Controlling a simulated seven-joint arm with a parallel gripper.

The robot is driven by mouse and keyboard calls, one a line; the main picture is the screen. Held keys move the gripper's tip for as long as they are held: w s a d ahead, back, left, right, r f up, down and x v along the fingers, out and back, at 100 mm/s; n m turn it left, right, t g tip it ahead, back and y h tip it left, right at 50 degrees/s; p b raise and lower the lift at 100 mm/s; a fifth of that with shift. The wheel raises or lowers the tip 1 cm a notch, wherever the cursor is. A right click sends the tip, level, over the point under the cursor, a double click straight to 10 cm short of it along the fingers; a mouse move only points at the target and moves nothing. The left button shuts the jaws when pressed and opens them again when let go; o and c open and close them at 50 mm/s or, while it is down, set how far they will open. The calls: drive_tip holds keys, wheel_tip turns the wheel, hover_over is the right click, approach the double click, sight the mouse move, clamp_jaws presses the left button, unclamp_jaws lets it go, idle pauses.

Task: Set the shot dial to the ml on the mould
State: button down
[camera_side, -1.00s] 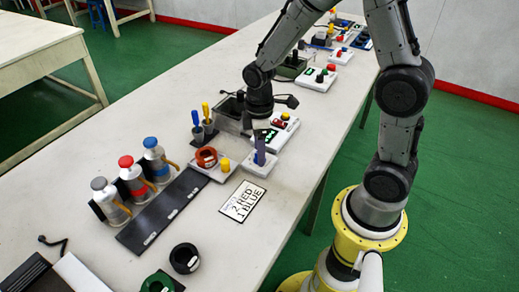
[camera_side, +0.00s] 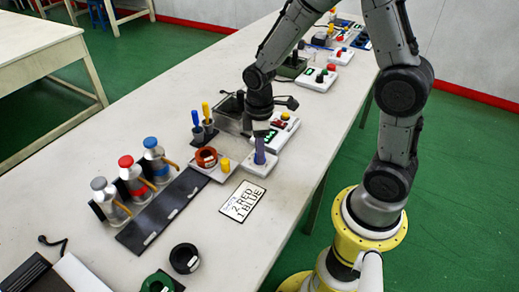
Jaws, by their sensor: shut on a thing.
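My gripper (camera_side: 260,133) points down over a small white base (camera_side: 258,170) near the middle of the table. It is shut on the top of a blue-purple upright piece (camera_side: 260,152) standing on that base; the contact is small and partly hidden. I cannot tell whether this piece is the shot dial, and no dial markings are readable. A dark-red ring-shaped thing (camera_side: 206,157), possibly the mould, sits on a white base with a yellow knob (camera_side: 225,165). No ml figure on it is legible. A white card (camera_side: 243,202) reads "2 RED 1 BLUE".
Grey, red and blue-topped bottles (camera_side: 131,177) stand at left beside a dark strip (camera_side: 163,211). Blue and yellow-handled tools (camera_side: 203,119) stand behind. Black (camera_side: 185,258) and green rings lie in front.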

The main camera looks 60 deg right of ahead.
drive_tip(key=shift+m, duration=0.3)
drive_tip(key=m, duration=0.3)
drive_tip(key=shift+m, duration=2)
drive_tip(key=c, duration=0.5)
unclamp_jaws()
drive_tip(key=shift+c, duration=0.2)
wheel_tip(320, 180, up, 14)
